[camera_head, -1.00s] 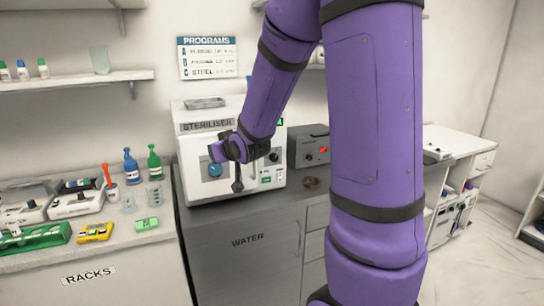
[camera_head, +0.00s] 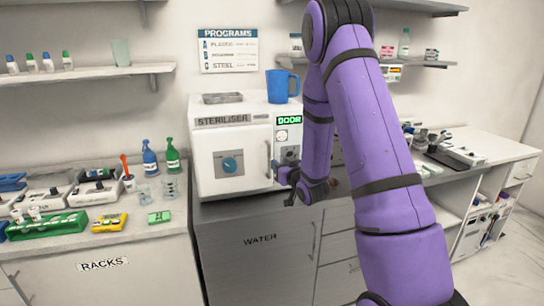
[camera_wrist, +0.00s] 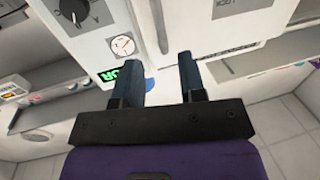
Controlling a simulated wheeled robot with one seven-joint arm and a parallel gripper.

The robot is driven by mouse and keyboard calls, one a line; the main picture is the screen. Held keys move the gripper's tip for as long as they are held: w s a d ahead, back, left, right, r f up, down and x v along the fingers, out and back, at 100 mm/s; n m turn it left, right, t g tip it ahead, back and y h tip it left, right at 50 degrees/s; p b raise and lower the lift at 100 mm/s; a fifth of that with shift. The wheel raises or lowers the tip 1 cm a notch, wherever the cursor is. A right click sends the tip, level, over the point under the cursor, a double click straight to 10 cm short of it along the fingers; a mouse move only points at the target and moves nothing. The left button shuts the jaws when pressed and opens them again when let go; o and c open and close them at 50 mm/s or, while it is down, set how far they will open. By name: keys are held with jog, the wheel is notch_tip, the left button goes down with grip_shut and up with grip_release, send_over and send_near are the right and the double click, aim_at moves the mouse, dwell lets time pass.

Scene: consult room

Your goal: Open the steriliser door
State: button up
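The white steriliser (camera_head: 205,140) stands on the grey counter in the head view. A slim upright door handle (camera_head: 268,160) is at the door's right edge. My gripper (camera_head: 284,176) is at the steriliser's front right, close to the handle's lower end. In the upside-down wrist view, my gripper (camera_wrist: 157,68) has its two dark fingers apart with nothing between the tips. The handle (camera_wrist: 160,25) lies just beyond, in line with the gap. A green lit "DOOR" sign (camera_head: 289,120) is on the panel.
A blue mug (camera_head: 282,86) and a grey tray (camera_head: 222,98) rest on top of the steriliser. Bottles and racks fill the left counter (camera_head: 110,238). My arm hides the area just right of the steriliser. The counter front below is clear.

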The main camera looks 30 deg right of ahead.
send_over(269, 175)
jog(key=shift+w+d, duration=0.2)
jog(key=shift+w, duration=0.1)
grip_shut()
